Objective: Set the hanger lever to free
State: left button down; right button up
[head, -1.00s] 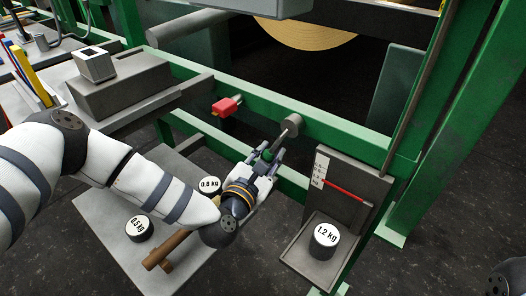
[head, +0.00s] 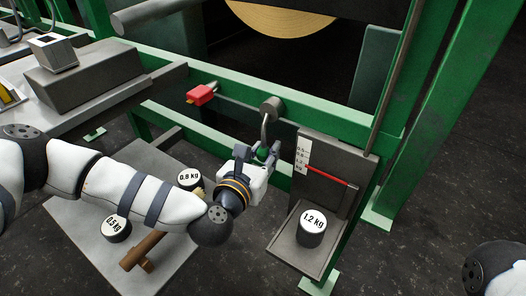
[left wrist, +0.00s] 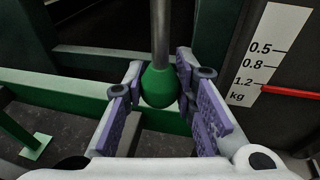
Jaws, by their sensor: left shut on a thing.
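The hanger lever (head: 265,130) is a grey rod with a green knob, hanging almost straight down from a round grey hub (head: 271,107) on the green beam. My left gripper (head: 263,153) is shut on the green knob. In the left wrist view, the knob (left wrist: 159,86) sits between the purple finger pads, with the rod rising above it. Which lever position means free is not marked in view. My right gripper is out of view; only part of my right arm shows at the lower right edge.
Right of the lever stands a grey scale panel (head: 338,149) with a red pointer (head: 327,175) near 1.2 kg. A 1.2 kg weight (head: 312,233) sits on its shelf. A red block (head: 202,94) is on the beam. Weights marked 0.5 and 0.8 kg lie on the lower-left plate (head: 80,222).

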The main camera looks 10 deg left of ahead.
aim_at(266, 114)
pick_arm(q)
jog(key=shift+d, duration=0.1)
jog(key=c, duration=1.3)
grip_release()
notch_tip(266, 114, up, 10)
jog(key=shift+r, duration=0.1)
